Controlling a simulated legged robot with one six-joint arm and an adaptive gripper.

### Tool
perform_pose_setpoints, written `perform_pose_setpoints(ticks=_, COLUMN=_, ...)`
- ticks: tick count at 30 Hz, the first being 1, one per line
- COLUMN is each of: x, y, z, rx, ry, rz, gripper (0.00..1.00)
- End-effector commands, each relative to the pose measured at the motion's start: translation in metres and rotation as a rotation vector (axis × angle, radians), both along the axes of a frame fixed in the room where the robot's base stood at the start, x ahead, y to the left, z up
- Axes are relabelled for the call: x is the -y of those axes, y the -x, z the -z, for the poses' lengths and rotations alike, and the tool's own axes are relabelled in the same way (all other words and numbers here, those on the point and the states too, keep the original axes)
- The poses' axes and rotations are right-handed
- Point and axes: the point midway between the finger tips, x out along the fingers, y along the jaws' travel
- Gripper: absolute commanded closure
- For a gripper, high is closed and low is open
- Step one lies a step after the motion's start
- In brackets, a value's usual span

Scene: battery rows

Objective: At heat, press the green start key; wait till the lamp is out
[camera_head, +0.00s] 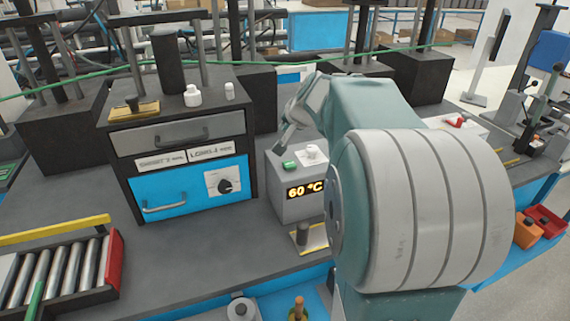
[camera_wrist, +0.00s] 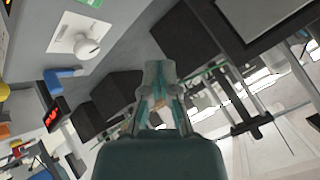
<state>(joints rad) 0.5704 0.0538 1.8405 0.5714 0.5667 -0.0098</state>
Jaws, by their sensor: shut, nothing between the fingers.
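A grey box (camera_head: 291,210) stands on the bench, with a lit orange display (camera_head: 304,190) reading 60 °C. The green key (camera_head: 289,165) is on its top, at the left; its edge also shows at the top of the wrist view (camera_wrist: 91,2). Beside it is a white round knob or lamp (camera_head: 311,154) on a white plate, seen in the wrist view too (camera_wrist: 87,46); no glow shows on it. My gripper (camera_head: 283,137) is shut and empty, above and behind the box, apart from the key. Its fingers show mid-picture in the wrist view (camera_wrist: 158,100).
A drawer cabinet (camera_head: 180,130) with a black dial stands left of the box. A tray of metal rods (camera_head: 112,262) lies at the front left. Dark blocks (camera_head: 414,72) stand behind. A small plate with a dark peg (camera_head: 312,240) sits before the box.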

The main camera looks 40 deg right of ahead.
Motion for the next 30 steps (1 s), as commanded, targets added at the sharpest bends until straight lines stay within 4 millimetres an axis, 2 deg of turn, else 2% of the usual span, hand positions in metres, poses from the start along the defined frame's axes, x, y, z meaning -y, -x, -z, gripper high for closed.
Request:
perform_pose_setpoints(ticks=5, x=0.003, y=0.000, z=0.014, rx=-0.002, ry=-0.005, rz=0.001, gripper=1.00)
perform_pose_setpoints(ticks=14, x=-0.004, y=0.000, z=0.051, rx=-0.003, ry=0.000, rz=0.000, gripper=1.00)
perform_pose_setpoints(ticks=21, x=0.000, y=0.000, z=0.078, rx=-0.001, ry=-0.002, rz=0.000, gripper=1.00)
perform_pose_setpoints(ticks=30, x=0.000, y=0.000, z=0.088, rx=-0.001, ry=0.000, rz=0.001, gripper=1.00)
